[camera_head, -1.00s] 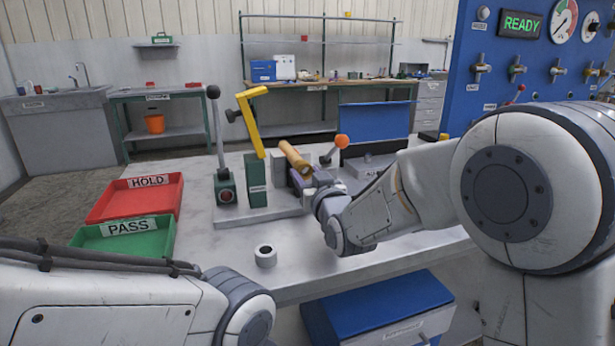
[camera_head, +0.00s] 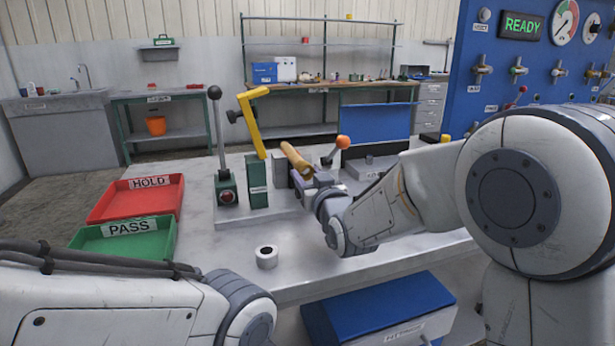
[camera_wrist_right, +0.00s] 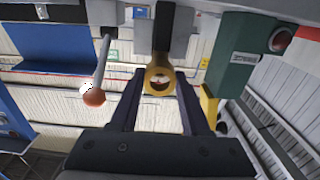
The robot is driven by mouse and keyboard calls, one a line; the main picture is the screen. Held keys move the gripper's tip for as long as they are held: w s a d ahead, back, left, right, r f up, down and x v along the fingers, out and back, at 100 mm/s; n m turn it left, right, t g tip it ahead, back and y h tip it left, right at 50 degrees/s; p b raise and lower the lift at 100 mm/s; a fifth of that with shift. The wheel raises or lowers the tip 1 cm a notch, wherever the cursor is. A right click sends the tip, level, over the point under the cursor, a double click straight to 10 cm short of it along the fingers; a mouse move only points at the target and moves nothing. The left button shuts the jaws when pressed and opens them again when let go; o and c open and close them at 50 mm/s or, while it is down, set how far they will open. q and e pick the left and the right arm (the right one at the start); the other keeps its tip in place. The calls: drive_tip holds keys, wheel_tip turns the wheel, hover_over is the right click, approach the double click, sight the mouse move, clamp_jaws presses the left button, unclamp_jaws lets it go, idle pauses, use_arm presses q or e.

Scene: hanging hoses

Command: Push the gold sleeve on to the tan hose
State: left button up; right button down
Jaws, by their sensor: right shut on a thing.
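In the head view a tan hose-like cylinder (camera_head: 295,158) slants down to the right toward my right gripper (camera_head: 308,178), which is at its near end. In the right wrist view the gold sleeve (camera_wrist_right: 149,76) shows as a ring with an open hole, between the two dark fingers of my right gripper (camera_wrist_right: 160,73). The right gripper is shut on the sleeve.
A lever (camera_head: 219,145), a green block (camera_head: 256,180), a yellow arm (camera_head: 248,115) and an orange-knobbed lever (camera_head: 342,142) stand close around the hose. Red HOLD (camera_head: 110,199) and green PASS (camera_head: 90,240) trays lie left. A white roll (camera_head: 266,258) sits in front.

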sight(303, 176)
drive_tip(key=shift+b, duration=0.4)
idle(0.6)
drive_tip(key=shift+x, duration=1.8)
drive_tip(key=shift+c, duration=1.5)
unclamp_jaws()
drive_tip(key=v, duration=1)
drive_tip(key=shift+s+p, duration=0.25)
drive_tip(key=shift+p, duration=0.05)
drive_tip(key=shift+d, duration=0.1)
